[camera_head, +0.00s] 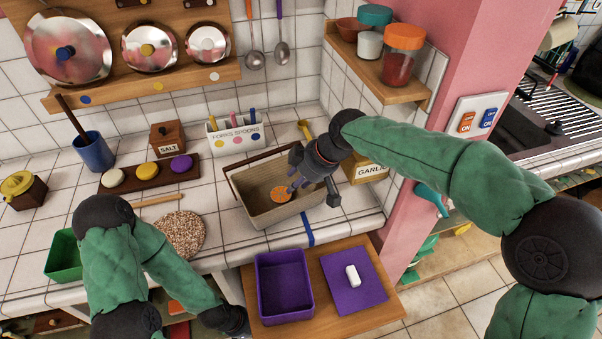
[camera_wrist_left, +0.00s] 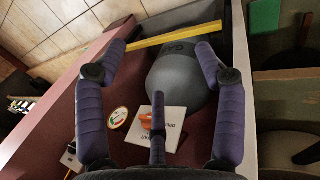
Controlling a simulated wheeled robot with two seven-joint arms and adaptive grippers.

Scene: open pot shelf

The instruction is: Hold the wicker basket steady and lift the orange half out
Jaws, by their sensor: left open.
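The wicker basket (camera_head: 262,215), beige with a dark handle, stands on the white tiled counter near its front edge. The orange half (camera_head: 279,194) lies inside it. My right gripper (camera_head: 308,181) is over the basket's right side with its fingers spread. One finger reaches in close to the orange half; I cannot tell whether it touches. My left gripper is low at the bottom of the head view, away from the basket, its fingers out of sight there. In the left wrist view its fingers (camera_wrist_left: 160,60) are spread and empty; neither basket nor orange half shows there.
A purple bin (camera_head: 261,290) and a purple mat (camera_head: 335,287) with a white block sit on a wooden surface in front. A fork-and-spoon holder (camera_head: 236,138) stands behind the basket, a garlic box (camera_head: 366,170) to its right. A round board (camera_head: 180,236) lies left.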

